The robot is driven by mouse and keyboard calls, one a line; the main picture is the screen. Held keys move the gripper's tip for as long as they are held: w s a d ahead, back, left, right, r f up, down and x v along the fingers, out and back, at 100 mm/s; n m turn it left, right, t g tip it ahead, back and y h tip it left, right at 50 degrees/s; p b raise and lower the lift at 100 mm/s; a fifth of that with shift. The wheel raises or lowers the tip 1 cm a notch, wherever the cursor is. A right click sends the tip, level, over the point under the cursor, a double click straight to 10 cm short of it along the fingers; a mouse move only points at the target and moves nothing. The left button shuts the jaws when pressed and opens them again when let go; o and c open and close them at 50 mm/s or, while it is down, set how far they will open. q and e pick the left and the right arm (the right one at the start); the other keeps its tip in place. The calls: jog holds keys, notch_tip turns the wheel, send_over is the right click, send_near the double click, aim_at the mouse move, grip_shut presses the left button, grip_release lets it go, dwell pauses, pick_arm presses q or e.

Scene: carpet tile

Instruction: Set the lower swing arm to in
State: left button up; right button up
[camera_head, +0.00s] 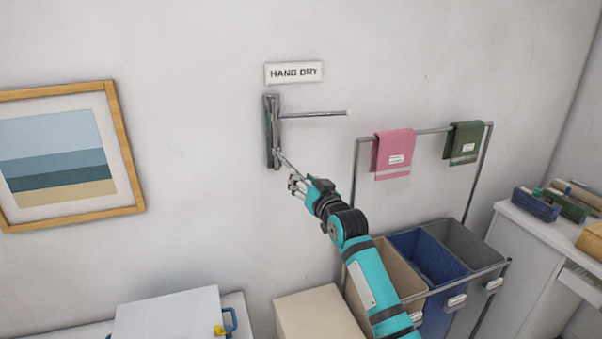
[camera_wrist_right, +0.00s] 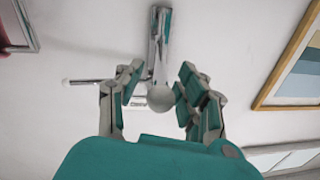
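A grey wall bracket (camera_head: 272,132) carries two swing arms. The upper swing arm (camera_head: 315,114) sticks out to the right along the wall. The lower swing arm (camera_head: 285,159) comes out from the wall, toward my right gripper (camera_head: 296,184). In the right wrist view the lower arm's round pale end (camera_wrist_right: 161,97) lies between the two fingers of my right gripper (camera_wrist_right: 160,88), with a gap on either side. The fingers look open. The bracket (camera_wrist_right: 158,40) and the upper swing arm (camera_wrist_right: 88,81) also show there. My left gripper is in no view.
A "HANG DRY" sign (camera_head: 294,72) is above the bracket. A framed picture (camera_head: 128,150) hangs to the left. A rail (camera_head: 425,131) with pink (camera_head: 393,153) and green (camera_head: 463,143) towels stands to the right, over several bins. The wall around the bracket is clear.

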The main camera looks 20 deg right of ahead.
jog(key=shift+w+a, duration=0.15)
jog(key=shift+w, duration=0.65)
grip_shut()
